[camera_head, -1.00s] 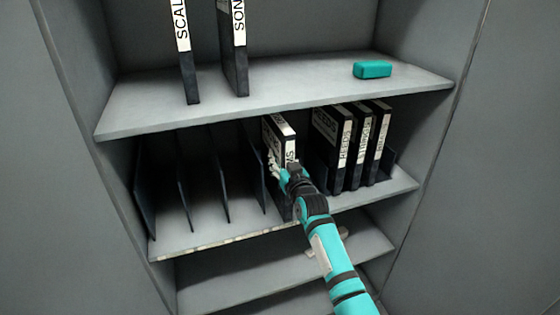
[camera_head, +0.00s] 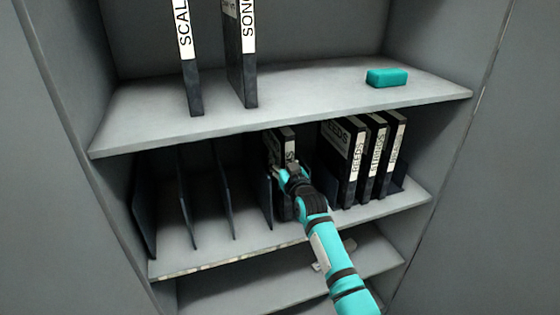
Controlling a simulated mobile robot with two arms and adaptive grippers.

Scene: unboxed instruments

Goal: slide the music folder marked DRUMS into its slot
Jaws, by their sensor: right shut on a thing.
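A dark folder with a white label (camera_head: 287,135) stands upright on the middle shelf, just right of a thin divider (camera_head: 268,205). My right gripper (camera_head: 285,174) is shut on this folder at its front edge. The gripper hides most of the spine label, so the word on it cannot be read. The folder sits between the divider and the row of other folders to its right. My left gripper is not in view.
Folders marked REEDS (camera_head: 357,160), STRINGS (camera_head: 377,150) and a third (camera_head: 395,145) stand right of mine. Empty divided slots (camera_head: 205,215) lie left. The upper shelf (camera_head: 300,98) holds SCAL and SONG folders (camera_head: 248,50) and a teal block (camera_head: 386,77).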

